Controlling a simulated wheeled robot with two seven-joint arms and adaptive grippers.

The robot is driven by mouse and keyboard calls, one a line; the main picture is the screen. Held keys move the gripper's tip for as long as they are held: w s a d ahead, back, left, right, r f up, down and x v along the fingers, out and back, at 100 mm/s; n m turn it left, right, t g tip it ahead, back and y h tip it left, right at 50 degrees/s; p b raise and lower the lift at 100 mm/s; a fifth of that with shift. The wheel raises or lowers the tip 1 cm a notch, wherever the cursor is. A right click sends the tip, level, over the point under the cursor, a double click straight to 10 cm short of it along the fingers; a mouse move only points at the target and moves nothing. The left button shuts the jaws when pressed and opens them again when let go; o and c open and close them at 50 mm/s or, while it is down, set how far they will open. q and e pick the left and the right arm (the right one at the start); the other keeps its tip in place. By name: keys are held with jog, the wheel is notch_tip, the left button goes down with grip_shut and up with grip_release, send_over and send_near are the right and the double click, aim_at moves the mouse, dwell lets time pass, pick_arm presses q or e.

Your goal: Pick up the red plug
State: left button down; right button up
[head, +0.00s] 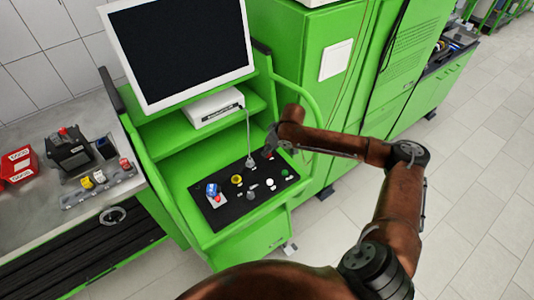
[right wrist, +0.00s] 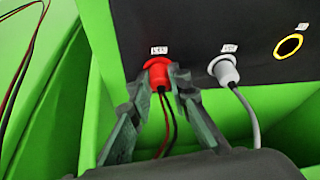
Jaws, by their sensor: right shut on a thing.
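The red plug (right wrist: 158,75) sits against the black panel under a small white label, with a red and a black wire hanging from it. In the head view it is a small red spot (head: 268,155) at the panel's far right edge. My right gripper (right wrist: 160,82) is shut on the red plug, one finger on each side of it. In the head view this gripper (head: 271,143) is small and its fingers are hard to make out. My left gripper is not in view.
A grey plug (right wrist: 225,68) with a grey cable is close to the right of the red plug in the wrist view, with a yellow ring (right wrist: 290,46) beyond. The black panel (head: 225,215) lies on the green bench (head: 160,165) below a monitor (head: 180,50). A side table (head: 30,225) stands left.

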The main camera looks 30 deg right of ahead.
grip_shut()
jog(key=shift+r, duration=0.5)
notch_tip(320, 180, up, 2)
jog(key=shift+r, duration=0.1)
jog(key=s+r, duration=0.9)
jog(key=s, duration=0.5)
jog(key=shift+d+r, duration=0.15)
jog(key=shift+r, duration=0.25)
